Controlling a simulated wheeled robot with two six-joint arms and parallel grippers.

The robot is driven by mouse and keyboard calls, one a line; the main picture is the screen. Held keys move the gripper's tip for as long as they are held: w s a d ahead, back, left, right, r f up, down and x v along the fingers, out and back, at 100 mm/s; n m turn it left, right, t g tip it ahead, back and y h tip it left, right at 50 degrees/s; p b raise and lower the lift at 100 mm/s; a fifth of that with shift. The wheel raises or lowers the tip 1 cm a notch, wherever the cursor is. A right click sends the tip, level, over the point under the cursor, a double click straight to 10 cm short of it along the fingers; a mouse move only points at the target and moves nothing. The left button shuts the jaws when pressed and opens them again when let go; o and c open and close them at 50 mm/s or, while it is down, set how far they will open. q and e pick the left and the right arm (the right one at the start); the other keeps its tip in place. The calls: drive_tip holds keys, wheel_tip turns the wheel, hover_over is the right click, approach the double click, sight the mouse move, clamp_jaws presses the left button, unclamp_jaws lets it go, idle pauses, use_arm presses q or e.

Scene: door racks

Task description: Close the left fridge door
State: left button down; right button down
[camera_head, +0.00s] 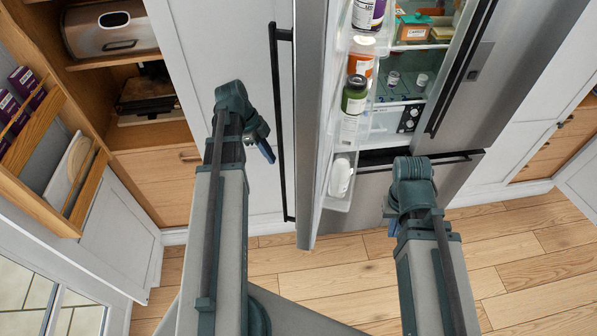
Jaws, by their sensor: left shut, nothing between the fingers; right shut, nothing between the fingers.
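The left fridge door (309,150) stands open, swung out toward me and seen nearly edge-on. Its long black handle (278,110) is on the outer face, on the left side. The lit fridge interior (405,85) shows to the right of the door. My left gripper (267,151) is shut and empty, to the left of the door and near the handle. My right gripper (391,227) is shut and empty, right of the door, in front of the lower drawer.
The right fridge door (480,70) looks closed, with its own black handle (461,68). A lower steel drawer (455,180) is below. A wooden cabinet with a bread box (108,29) and an open rack door (60,150) stand at left. Wood floor (540,240) is clear at right.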

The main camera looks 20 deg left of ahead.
use_arm(q)
drive_tip(key=w+d+f+b, duration=0.1)
drive_tip(key=d+f+b, duration=0.6)
drive_tip(key=f+b, duration=0.2)
drive_tip(key=shift+d, duration=0.3)
drive_tip(key=shift+d+f, duration=0.1)
drive_tip(key=shift+d, duration=0.05)
idle(0.4)
